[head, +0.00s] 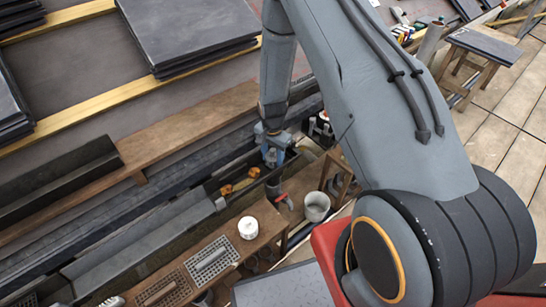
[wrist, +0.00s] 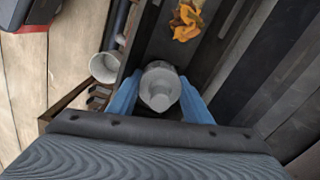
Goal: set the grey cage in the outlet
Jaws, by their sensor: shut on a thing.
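My gripper (head: 272,157) has blue fingers and points down over the dark gutter (head: 225,200). In the wrist view its fingers (wrist: 160,100) are shut on a grey rounded piece with a narrower end, which I take for the grey cage (wrist: 160,84). In the head view I cannot make out the cage clearly between the fingers. I do not see the outlet; the cage, the gripper or the gutter wall may hide it. I cannot tell whether the cage touches the gutter.
Orange leaves (head: 238,185) lie in the gutter beside my gripper, also in the wrist view (wrist: 187,22). A pale bucket (head: 317,206) is to the right. A white tin (head: 248,228) and slotted grates (head: 211,258) sit on a plank in front. Stacked slates (head: 185,30) lie on the roof.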

